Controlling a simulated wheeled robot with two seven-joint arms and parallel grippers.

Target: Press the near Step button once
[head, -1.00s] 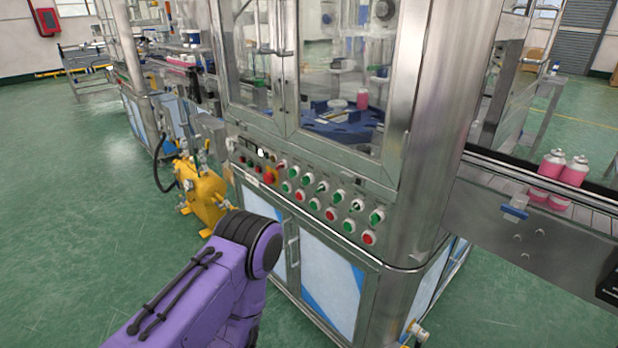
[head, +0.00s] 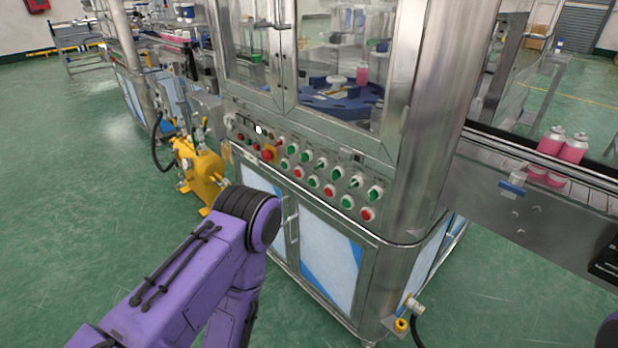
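The control panel (head: 325,172) runs along the front of the steel machine, below its windows. It carries two rows of green and red buttons and knobs (head: 338,173), a red knob on a yellow plate (head: 268,153), and a small white round part (head: 258,129) at the left end. The labels are too small to read, so I cannot tell which is the near Step button. My purple left arm reaches in from the lower left, and its dark rounded joint overlaps the machine's lower doors below the panel. Neither gripper is in view.
A yellow pump unit (head: 199,172) with a black hose stands left of the machine. A pipe fitting (head: 402,325) sticks out low at the machine's corner. Green floor (head: 70,220) is open at left.

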